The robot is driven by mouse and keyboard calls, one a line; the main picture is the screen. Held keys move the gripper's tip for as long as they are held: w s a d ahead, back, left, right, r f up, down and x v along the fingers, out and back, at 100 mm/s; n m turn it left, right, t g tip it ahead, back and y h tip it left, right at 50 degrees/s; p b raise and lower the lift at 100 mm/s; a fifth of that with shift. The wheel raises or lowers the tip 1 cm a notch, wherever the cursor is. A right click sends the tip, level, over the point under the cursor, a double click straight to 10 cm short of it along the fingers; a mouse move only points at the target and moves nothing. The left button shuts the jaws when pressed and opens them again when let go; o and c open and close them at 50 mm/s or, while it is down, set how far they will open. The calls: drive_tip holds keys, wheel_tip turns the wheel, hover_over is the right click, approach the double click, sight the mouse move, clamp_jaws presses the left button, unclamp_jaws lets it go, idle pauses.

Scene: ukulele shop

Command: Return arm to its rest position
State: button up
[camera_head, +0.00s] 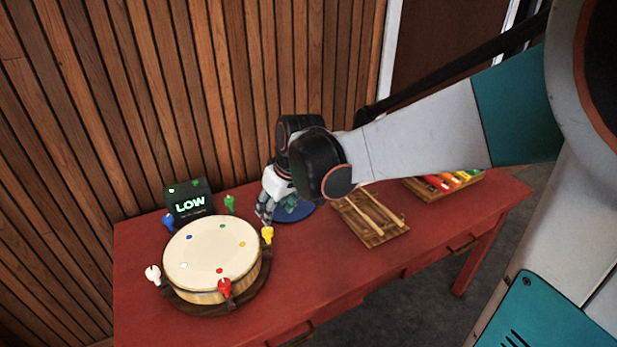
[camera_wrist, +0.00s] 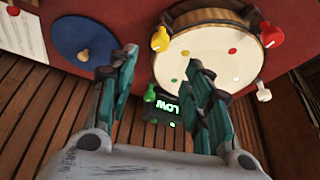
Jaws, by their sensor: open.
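My gripper (camera_head: 264,208) hangs above the red table between the drum and the blue disc in the head view. In the wrist view my gripper (camera_wrist: 160,75) has its two teal fingers apart, with nothing between them. My arm reaches in from the right over the table, bent at a black joint. The round cream-topped drum (camera_head: 205,255) stands just left of the gripper, and it also shows in the wrist view (camera_wrist: 225,55). The blue disc (camera_head: 292,212) lies partly behind the gripper.
The red table (camera_head: 340,268) stands by a slatted wood wall (camera_head: 215,70). Coloured pegs, such as a yellow one (camera_head: 267,235), ring the drum. A black display (camera_head: 188,200) reads LOW behind it. A wooden tray with sticks (camera_head: 365,232) and a colourful tray (camera_head: 428,187) stand right.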

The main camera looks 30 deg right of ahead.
drive_tip(key=shift+s, duration=0.2)
drive_tip(key=s+r+m+t, duration=0.1)
drive_tip(key=s+r, duration=0.1)
drive_tip(key=s, duration=0.7)
drive_tip(key=s+a+r+m+t+h, duration=0.1)
drive_tip(key=s+r+m+t, duration=0.1)
drive_tip(key=s, duration=0.6)
drive_tip(key=shift+v, duration=0.85)
drive_tip(key=shift+w+a, duration=0.1)
drive_tip(key=shift+a, duration=0.05)
